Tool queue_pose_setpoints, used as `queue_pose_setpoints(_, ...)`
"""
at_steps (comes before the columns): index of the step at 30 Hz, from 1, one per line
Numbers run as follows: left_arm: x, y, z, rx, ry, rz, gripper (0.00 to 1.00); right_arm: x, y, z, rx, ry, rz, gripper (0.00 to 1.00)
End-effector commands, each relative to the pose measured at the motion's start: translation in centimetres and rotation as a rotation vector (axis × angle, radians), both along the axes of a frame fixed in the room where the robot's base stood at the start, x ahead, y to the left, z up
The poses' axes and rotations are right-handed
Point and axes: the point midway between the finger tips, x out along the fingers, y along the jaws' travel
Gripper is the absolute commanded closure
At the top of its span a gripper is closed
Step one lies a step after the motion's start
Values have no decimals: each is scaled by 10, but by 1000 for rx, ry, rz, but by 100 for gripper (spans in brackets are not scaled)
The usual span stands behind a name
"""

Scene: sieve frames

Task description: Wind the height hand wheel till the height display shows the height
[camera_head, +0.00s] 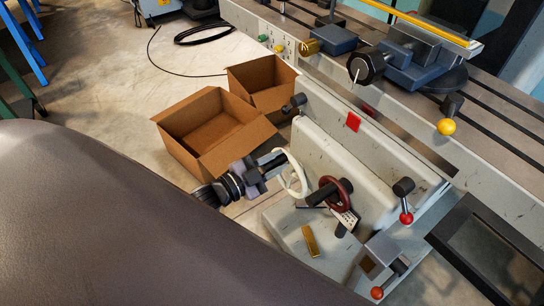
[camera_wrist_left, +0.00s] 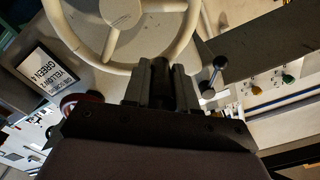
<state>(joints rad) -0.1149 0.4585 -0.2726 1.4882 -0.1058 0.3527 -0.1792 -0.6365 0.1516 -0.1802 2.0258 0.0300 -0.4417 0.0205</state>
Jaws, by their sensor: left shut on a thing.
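A cream hand wheel (camera_head: 293,176) stands at the left end of the grey machine. In the left wrist view, the cream wheel (camera_wrist_left: 118,66) fills the top, with its spokes and hub showing. My left gripper (camera_head: 272,162) is at the wheel's rim, shut on it; a dark piece, perhaps its handle, shows between the fingers (camera_wrist_left: 162,85). A dark red hand wheel (camera_head: 336,192) stands to the right of the cream one. I cannot tell from the frames which wheel sets the height. No height display reading can be made out. My right gripper is not in view.
Two open cardboard boxes (camera_head: 210,130) stand on the floor behind my left gripper. Levers with a red knob (camera_head: 406,218) and a yellow knob (camera_head: 447,127) stick out at the right. A printed card (camera_wrist_left: 47,66) reads partly "GREEN 4".

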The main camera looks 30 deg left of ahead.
Motion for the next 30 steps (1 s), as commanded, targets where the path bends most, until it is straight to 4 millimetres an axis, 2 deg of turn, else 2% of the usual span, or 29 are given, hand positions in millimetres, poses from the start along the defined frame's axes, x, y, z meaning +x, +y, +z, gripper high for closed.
queue_pose_setpoints(20, -5, -8, -4, 64, -20, -5, 100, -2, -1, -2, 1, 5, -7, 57)
queue_pose_setpoints(21, -5, -8, -4, 64, -20, -5, 70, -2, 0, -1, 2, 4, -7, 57)
queue_pose_setpoints(23, -5, -8, -4, 64, -20, -5, 51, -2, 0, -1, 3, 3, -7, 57)
queue_pose_setpoints(24, -4, -8, -4, 64, -21, -5, 48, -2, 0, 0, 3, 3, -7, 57)
queue_pose_setpoints(30, -3, -6, -2, 65, -24, -3, 48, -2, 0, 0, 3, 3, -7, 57)
